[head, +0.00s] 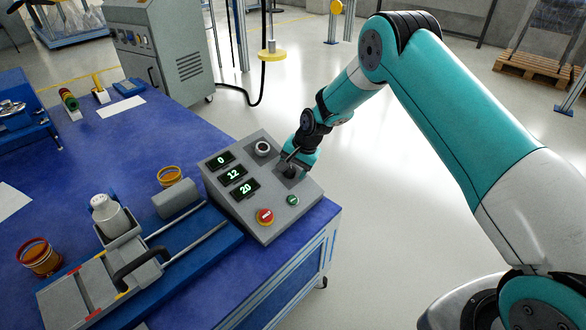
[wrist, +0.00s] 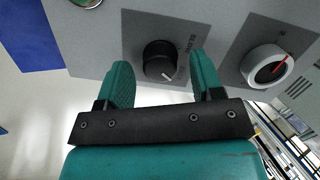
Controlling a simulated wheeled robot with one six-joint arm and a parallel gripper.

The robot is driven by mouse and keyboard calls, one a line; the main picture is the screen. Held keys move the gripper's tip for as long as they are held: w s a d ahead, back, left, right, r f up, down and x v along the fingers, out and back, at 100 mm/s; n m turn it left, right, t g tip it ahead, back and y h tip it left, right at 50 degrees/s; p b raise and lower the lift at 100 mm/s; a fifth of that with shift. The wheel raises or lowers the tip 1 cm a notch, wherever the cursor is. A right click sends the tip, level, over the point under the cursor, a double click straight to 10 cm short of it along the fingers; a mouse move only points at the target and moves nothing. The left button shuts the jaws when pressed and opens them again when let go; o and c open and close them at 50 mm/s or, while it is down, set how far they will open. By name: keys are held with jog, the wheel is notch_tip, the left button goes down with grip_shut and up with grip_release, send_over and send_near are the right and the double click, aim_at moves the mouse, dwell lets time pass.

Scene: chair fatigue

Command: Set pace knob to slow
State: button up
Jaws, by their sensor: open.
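The pace knob (wrist: 158,53) is a round black knob on a dark grey plate in the wrist view. Its white pointer mark faces the lower right of that view, and a small label that seems to read SLOW is printed to its right. My open gripper (wrist: 159,66) has one teal finger on each side of the knob, with gaps showing on both sides. In the head view my gripper (head: 290,163) is over the right side of the grey control box (head: 237,212) and hides most of the knob.
A white knob with a red pointer (wrist: 268,66) sits beside the black one. The box also has a red button (head: 265,216), a green button (head: 292,200) and green displays reading 0, 12 and 20. A slide fixture (head: 140,265) stands left on the blue bench.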

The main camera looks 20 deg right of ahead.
jog(key=c, duration=0.9)
jog(key=shift+c, duration=0.2)
jog(key=shift+n, duration=0.4)
jog(key=n, duration=0.2)
jog(key=shift+a+n+p, duration=0.1)
jog(key=shift+n+p, duration=0.2)
jog(key=shift+p, duration=0.1)
jog(key=n, duration=0.3)
jog(key=shift+n+h, duration=0.3)
jog(key=shift+h, duration=0.1)
jog(key=n+h+p, duration=0.1)
jog(key=n, duration=0.5)
jog(key=shift+a+n, duration=0.1)
jog(key=shift+n, duration=0.3)
jog(key=shift+s, duration=0.1)
